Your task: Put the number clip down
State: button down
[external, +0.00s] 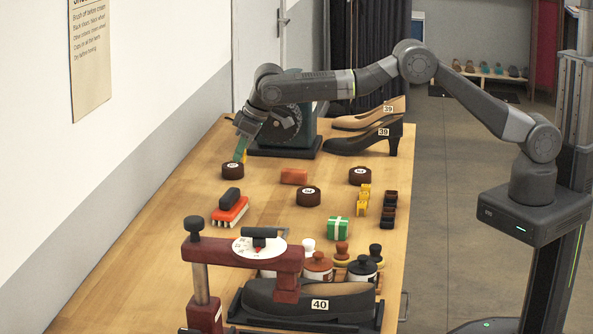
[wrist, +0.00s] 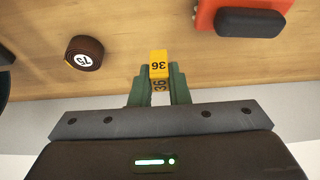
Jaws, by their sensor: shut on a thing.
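The number clip (wrist: 158,62) is small and yellow, marked 36. It sits between the green fingers of my gripper (wrist: 159,90), which is shut on it. In the external view my gripper (external: 241,148) is low at the left edge of the wooden table, just behind a dark round roll (external: 232,171). Only a sliver of yellow shows there, so I cannot tell whether the clip touches the table.
A red brush with a black handle (external: 230,207), an orange block (external: 294,176), a green box (external: 338,229) and more dark rolls (external: 308,196) lie on the table. Shoes marked 39 (external: 370,140) stand at the back. A clamp stand (external: 203,285) and bottles fill the front.

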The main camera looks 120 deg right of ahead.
notch_tip(320, 180, down, 10)
jog(key=shift+d+r+p, duration=0.1)
jog(key=shift+p, duration=0.85)
jog(key=shift+f, duration=0.25)
jog(key=c, duration=1.4)
grip_release()
jog(key=shift+r, duration=0.1)
jog(key=shift+r, duration=0.3)
jog(key=b+v, duration=0.2)
jog(key=v, duration=0.9)
jog(key=shift+s+r, duration=0.15)
jog(key=shift+r, duration=0.1)
